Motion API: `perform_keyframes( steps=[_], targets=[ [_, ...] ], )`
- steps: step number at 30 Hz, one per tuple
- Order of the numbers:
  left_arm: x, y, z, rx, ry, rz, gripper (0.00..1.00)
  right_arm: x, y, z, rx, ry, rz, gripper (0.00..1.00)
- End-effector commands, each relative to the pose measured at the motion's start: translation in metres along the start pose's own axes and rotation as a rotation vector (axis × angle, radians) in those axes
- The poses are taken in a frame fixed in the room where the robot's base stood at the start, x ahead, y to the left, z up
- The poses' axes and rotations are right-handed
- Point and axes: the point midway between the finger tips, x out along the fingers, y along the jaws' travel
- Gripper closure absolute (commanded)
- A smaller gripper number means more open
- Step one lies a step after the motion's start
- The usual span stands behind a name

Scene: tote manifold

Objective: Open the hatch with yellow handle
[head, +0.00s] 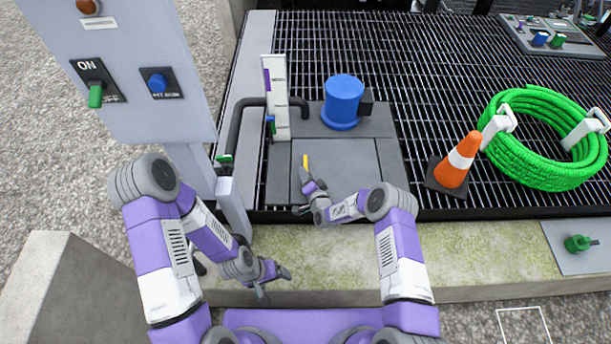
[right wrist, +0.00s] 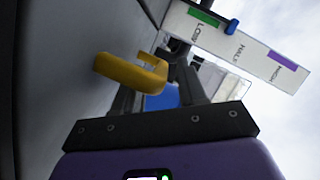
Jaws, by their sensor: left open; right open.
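The yellow handle (head: 305,161) stands on the grey hatch panel (head: 350,160) set in the grated floor, near the panel's left side. The hatch looks flat and closed. My right gripper (head: 306,178) is just in front of the handle and open. In the right wrist view the handle (right wrist: 132,72) is a bent yellow bar near the tips of the open fingers (right wrist: 158,85), mostly toward the left finger. I cannot tell whether it touches them. My left gripper (head: 274,284) is open and empty, low over the mossy ledge, away from the hatch.
A blue cylinder (head: 342,100) stands behind the hatch, beside a white level gauge (head: 277,100) and a dark pipe (head: 236,125). A control panel (head: 130,70) rises at the left.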

Motion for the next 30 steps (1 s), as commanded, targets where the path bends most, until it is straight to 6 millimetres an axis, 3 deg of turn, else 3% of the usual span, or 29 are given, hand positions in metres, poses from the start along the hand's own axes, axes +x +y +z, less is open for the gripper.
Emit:
perform_keyframes(
  steps=[6,14,22,30],
  targets=[
    [0.007,-0.003,-0.001,0.0,0.0,0.0,0.15,0.015,0.001,0.001,0.001,-0.001,0.001,0.59],
    [0.006,-0.002,-0.001,0.0,0.0,0.0,0.15,0.016,0.0,0.0,0.001,-0.001,0.001,0.59],
    [0.007,-0.002,-0.001,0.0,0.0,0.0,0.15,0.016,0.0,0.0,0.0,-0.001,0.001,0.99],
    [0.006,-0.002,0.0,0.0,0.0,0.0,0.15,0.016,0.0,0.0,0.0,-0.001,0.001,1.0]
  ],
)
